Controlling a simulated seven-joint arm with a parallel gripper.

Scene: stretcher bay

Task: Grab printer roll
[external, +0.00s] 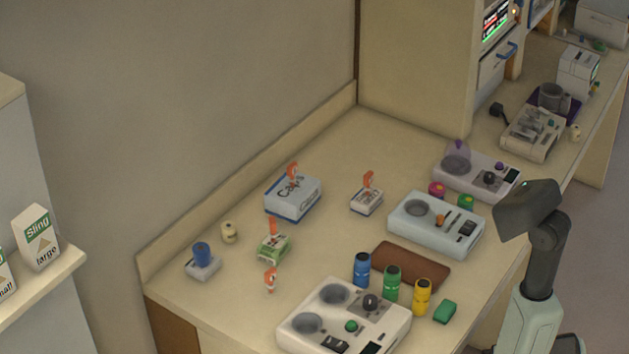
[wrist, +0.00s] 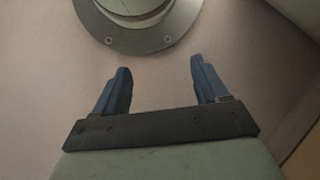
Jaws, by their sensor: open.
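My gripper shows in the wrist view (wrist: 159,66), with two blue-grey fingers spread apart and nothing between them. In the external view my arm stands at the right edge of the bench, folded, and its fingers are not clearly seen.
A blue-white box (external: 293,198) stands behind. Blue (external: 362,270), green (external: 392,283) and yellow (external: 422,297) cylinders stand before a brown mat (external: 425,268). White devices (external: 345,318) crowd the front.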

